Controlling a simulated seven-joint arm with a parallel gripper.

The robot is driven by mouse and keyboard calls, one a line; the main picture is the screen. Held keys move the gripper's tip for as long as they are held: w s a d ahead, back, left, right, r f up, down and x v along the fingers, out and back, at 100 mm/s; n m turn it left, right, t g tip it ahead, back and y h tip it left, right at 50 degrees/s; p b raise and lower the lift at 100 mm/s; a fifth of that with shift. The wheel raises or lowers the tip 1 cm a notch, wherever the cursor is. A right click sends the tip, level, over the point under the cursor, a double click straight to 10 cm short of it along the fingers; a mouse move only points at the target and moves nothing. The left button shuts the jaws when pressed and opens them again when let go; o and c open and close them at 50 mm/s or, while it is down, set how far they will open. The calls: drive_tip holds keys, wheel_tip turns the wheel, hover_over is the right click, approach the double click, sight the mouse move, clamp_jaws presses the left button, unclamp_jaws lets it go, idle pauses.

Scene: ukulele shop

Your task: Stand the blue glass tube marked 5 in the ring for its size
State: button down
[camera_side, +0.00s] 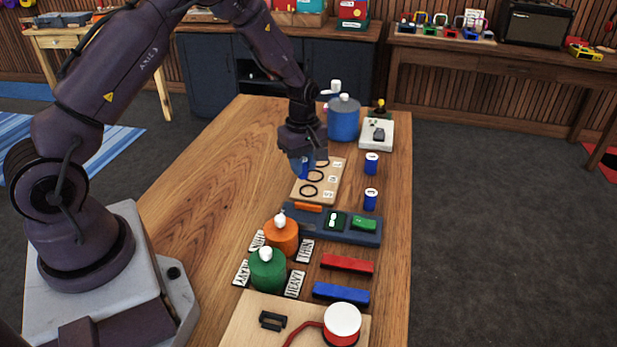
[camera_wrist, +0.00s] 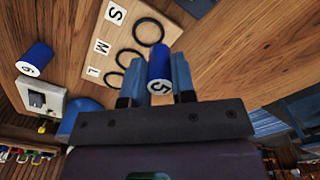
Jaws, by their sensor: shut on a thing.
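My gripper (camera_side: 303,170) is shut on the blue glass tube marked 5 (camera_wrist: 159,66), whose pale end with the 5 faces the wrist camera. In the side view the blue tube (camera_side: 304,168) shows partly between the fingers, by the left edge of the ring board (camera_side: 328,187). The wrist view shows black rings labelled S (camera_wrist: 149,31), M (camera_wrist: 119,56) and L (camera_wrist: 109,82) on the board. The rings look empty. The tube overlaps the board's edge in the picture, apart from the S ring; I cannot tell its height.
Two other blue tubes stand right of the board, one behind (camera_side: 371,163) and one in front (camera_side: 370,199). A white scale (camera_side: 376,133) and blue canister (camera_side: 343,120) stand behind. A dark tray (camera_side: 345,228) lies in front. The table left of the board is clear.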

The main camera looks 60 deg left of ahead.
drive_tip(key=shift+w+a+f, duration=0.2)
drive_tip(key=shift+w+f, duration=0.6)
drive_tip(key=shift+f, duration=0.25)
drive_tip(key=shift+w+f, duration=0.1)
drive_tip(key=shift+f, duration=1.45)
drive_tip(key=shift+f, duration=0.1)
drive_tip(key=c, duration=0.9)
unclamp_jaws()
drive_tip(key=shift+c, duration=0.2)
